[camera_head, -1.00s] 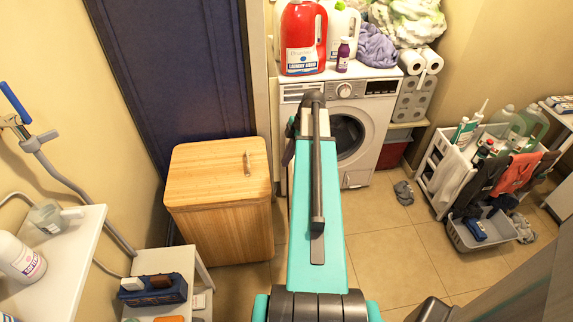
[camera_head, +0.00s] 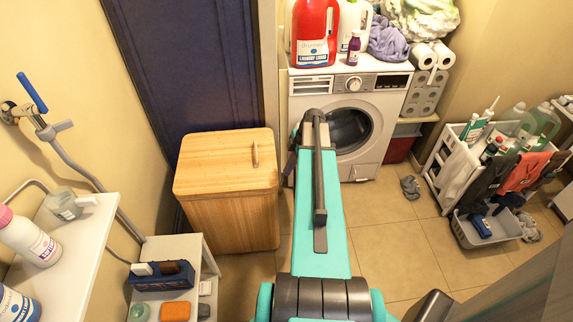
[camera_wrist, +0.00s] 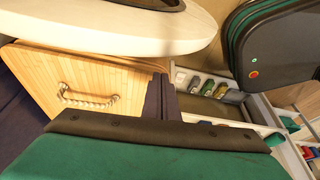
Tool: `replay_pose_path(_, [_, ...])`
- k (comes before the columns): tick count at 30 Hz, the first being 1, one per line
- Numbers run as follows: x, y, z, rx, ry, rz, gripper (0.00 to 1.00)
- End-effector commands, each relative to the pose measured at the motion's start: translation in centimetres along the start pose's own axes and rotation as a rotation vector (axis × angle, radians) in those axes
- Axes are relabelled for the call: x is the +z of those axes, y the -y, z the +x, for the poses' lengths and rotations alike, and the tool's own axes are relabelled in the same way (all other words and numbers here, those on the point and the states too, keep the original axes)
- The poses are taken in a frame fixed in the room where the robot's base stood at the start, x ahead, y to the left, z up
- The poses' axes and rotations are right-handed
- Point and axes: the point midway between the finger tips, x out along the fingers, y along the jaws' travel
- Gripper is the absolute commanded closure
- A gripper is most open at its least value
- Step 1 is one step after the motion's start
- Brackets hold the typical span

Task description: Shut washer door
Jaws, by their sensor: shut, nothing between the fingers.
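The white washer (camera_head: 383,103) stands against the back wall, facing me. Its round dark opening (camera_head: 349,128) shows to the right of my teal arm, which covers the left part of its front. In the wrist view, a wide white curved rim with a dark centre, which looks like the washer door (camera_wrist: 110,38), hangs open close above my gripper. In the head view the door is hidden behind my arm. My gripper (camera_wrist: 160,98) is shut and empty, its dark fingers just below the rim; I cannot tell whether they touch it.
A bamboo hamper (camera_head: 225,185) with a rope handle stands left of the washer. Detergent bottles, laundry and paper rolls (camera_head: 425,75) crowd around the washer top. A white caddy (camera_head: 450,165) and a grey basket (camera_head: 480,230) stand right.

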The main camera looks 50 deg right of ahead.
Motion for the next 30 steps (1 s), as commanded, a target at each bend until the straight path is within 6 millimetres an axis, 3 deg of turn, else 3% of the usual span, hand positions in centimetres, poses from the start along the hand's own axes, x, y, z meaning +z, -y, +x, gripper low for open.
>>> replay_pose_path(9, [2.7, 0.0, -0.2, 0.0, 0.0, 0.002, 1.0])
replay_pose_path(19, [2.9, 0.0, -0.2, 0.0, 0.0, 0.001, 1.0])
replay_pose_path(20, [2.1, 0.8, 0.1, 0.0, 0.0, 0.002, 1.0])
replay_pose_path(30, [3.2, 0.1, -0.2, -0.009, 0.0, -0.023, 1.0])
